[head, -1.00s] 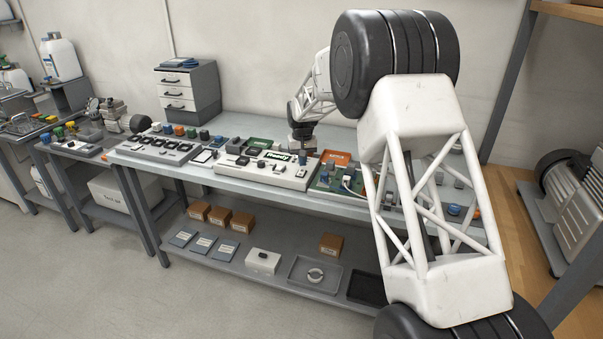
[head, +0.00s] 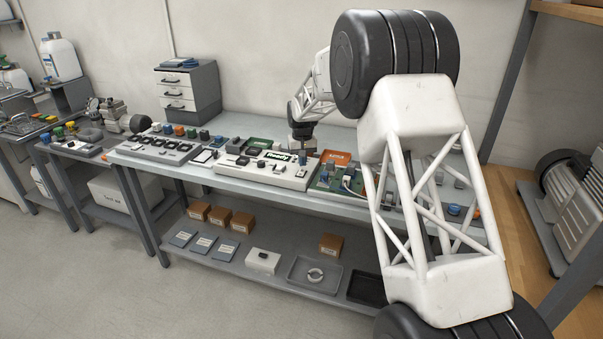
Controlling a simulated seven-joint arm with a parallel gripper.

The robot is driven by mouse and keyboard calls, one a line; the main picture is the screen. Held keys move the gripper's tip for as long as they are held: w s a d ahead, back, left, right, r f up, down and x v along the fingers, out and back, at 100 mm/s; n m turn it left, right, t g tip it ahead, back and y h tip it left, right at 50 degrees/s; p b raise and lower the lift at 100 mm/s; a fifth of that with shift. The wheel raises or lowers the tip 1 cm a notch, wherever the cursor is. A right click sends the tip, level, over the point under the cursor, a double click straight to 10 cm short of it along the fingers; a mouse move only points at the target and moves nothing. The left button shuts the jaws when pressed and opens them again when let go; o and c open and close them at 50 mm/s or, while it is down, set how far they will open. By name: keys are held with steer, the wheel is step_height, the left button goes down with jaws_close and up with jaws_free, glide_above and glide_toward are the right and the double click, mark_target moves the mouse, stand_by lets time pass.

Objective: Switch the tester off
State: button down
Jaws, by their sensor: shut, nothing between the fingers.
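My gripper (head: 302,150) is shut and empty. It points down over the right end of the white box, right at or just above the blue-topped part. The picture is too small to tell whether the fingertips touch it. Which part is the switch, and its position, cannot be made out.
A green circuit board (head: 325,182) and an orange tray (head: 336,158) lie right of the white box. Another panel (head: 155,147) with dark modules lies left. A drawer unit (head: 188,90) stands at the back. The lower shelf (head: 225,262) holds boxes and trays.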

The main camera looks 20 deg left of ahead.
mark_target(302, 170)
steer(key=shift+f, duration=1.35)
stand_by(1.6)
steer(key=shift+r, duration=3.55)
